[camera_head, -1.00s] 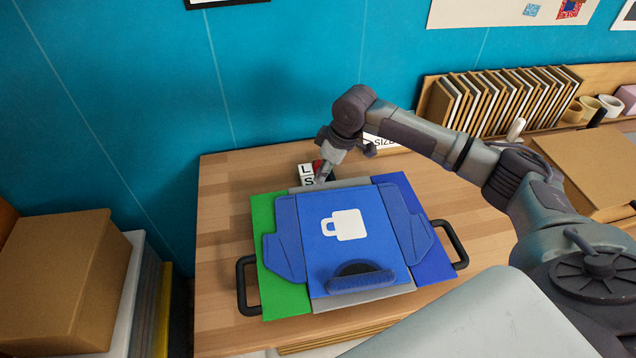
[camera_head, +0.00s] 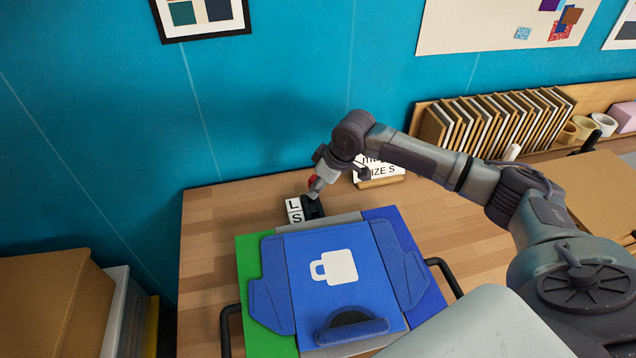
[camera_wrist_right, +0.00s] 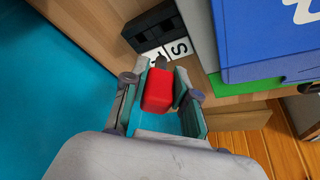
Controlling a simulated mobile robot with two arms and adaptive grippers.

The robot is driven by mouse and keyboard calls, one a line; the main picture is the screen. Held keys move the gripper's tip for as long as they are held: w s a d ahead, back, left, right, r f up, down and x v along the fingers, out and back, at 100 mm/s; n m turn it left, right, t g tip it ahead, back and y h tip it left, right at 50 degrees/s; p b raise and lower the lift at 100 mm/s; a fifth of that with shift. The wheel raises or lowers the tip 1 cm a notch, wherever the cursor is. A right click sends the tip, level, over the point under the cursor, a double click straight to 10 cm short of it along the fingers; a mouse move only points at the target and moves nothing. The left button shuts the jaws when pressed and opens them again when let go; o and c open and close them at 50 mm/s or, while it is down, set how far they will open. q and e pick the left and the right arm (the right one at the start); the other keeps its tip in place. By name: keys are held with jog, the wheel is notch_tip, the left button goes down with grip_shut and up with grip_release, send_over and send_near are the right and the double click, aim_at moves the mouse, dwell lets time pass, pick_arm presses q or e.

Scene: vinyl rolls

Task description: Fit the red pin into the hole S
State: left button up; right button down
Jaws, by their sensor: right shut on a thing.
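The red pin (camera_wrist_right: 158,91) sits between the fingers of my right gripper (camera_wrist_right: 160,98) in the right wrist view. In the head view only a bit of red (camera_head: 312,181) shows at my right gripper (camera_head: 316,188). The gripper is shut on the pin. It is over or just beside a small black block (camera_head: 313,207), which also shows in the right wrist view (camera_wrist_right: 150,29). White labels L and S (camera_head: 296,217) stand at the block's left side. My left gripper is out of view.
A blue folding board with a mug symbol (camera_head: 335,290) lies just in front of the block. A SIZE S sign (camera_head: 380,172) stands behind the forearm. The wooden table (camera_head: 208,225) is bare to the left, and the teal wall (camera_head: 260,110) rises behind.

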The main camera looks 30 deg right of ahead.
aim_at(318, 208)
jog(key=shift+s+a+f+b, duration=0.1)
jog(key=shift+f+b, duration=0.55)
jog(key=shift+f, duration=0.15)
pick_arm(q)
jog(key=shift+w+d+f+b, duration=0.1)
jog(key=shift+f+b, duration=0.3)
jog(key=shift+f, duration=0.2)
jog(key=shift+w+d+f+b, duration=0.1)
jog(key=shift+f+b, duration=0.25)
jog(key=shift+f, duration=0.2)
pick_arm(e)
jog(key=shift+f, duration=2.05)
pick_arm(q)
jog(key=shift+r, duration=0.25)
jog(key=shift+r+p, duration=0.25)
jog(key=shift+p, duration=0.25)
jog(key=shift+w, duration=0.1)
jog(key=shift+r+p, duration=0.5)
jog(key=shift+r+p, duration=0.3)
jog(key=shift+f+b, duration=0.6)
jog(key=shift+b, duration=0.05)
pick_arm(e)
jog(key=shift+f, duration=1.45)
